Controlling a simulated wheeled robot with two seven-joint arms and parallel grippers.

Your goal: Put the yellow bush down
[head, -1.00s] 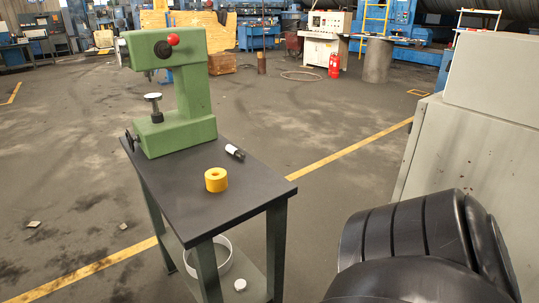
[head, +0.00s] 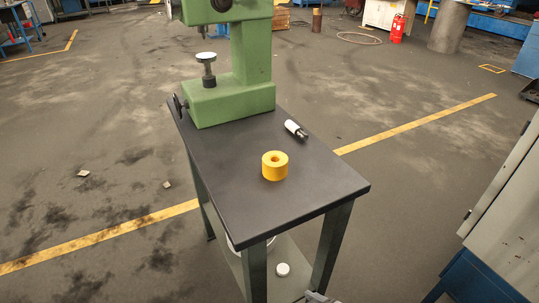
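The yellow bush (head: 275,166), a short ring with a hole in its top, stands upright on the dark top of a small table (head: 235,200) in the head view. It stands right of the middle of the tabletop, and nothing holds or touches it from above. Neither gripper shows clearly. Only a small grey piece pokes in at the bottom edge, and I cannot tell what it belongs to.
A green press (head: 235,90) stands on the table's far part. A small black and white cylinder (head: 295,129) lies behind the bush. The tabletop in front of the bush is clear. A grey cabinet (head: 510,215) stands at the right.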

